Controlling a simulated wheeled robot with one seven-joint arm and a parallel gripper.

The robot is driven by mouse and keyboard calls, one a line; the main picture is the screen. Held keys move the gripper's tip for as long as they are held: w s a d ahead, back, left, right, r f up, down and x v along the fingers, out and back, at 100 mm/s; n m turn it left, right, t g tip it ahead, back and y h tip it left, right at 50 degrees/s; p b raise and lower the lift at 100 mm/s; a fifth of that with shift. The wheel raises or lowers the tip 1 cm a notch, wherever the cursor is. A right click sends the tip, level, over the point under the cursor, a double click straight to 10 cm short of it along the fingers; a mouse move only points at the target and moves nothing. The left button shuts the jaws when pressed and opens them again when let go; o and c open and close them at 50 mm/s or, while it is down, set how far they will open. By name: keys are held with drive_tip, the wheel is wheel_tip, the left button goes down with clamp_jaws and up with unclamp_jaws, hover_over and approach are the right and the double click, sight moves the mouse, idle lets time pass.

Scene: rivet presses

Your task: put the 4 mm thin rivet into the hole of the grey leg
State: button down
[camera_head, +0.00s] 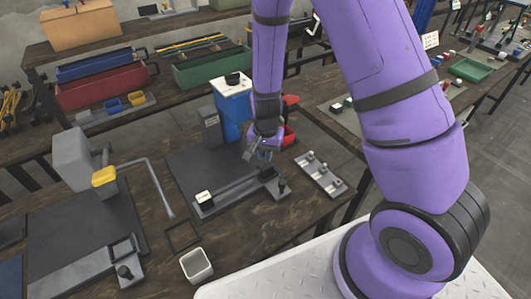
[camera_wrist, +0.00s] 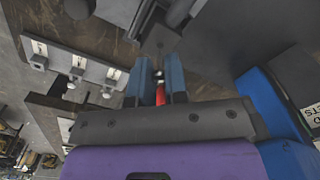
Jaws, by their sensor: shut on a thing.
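My gripper (camera_head: 262,155) is above the middle press mat, near the right end of a long grey bar, which looks like the grey leg (camera_head: 238,192), lying in a fixture. In the wrist view my gripper (camera_wrist: 160,78) has its blue fingers close together on a small silvery piece (camera_wrist: 159,74), likely the thin rivet. A red patch shows between the fingers; I cannot tell whether it belongs to the rivet. The leg's hole is not clear in either view. A rivet holder (camera_head: 320,173) with several small pieces lies to the right; it also shows in the wrist view (camera_wrist: 85,67).
A press with a yellow part (camera_head: 104,177) and long handle stands at left. A white cup (camera_head: 196,265) is near the front edge.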

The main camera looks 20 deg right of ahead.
sight(265, 153)
drive_tip(key=shift+f, duration=1.6)
drive_tip(key=c, duration=1.1)
unclamp_jaws()
drive_tip(key=shift+o, duration=0.2)
drive_tip(key=shift+r, duration=3.75)
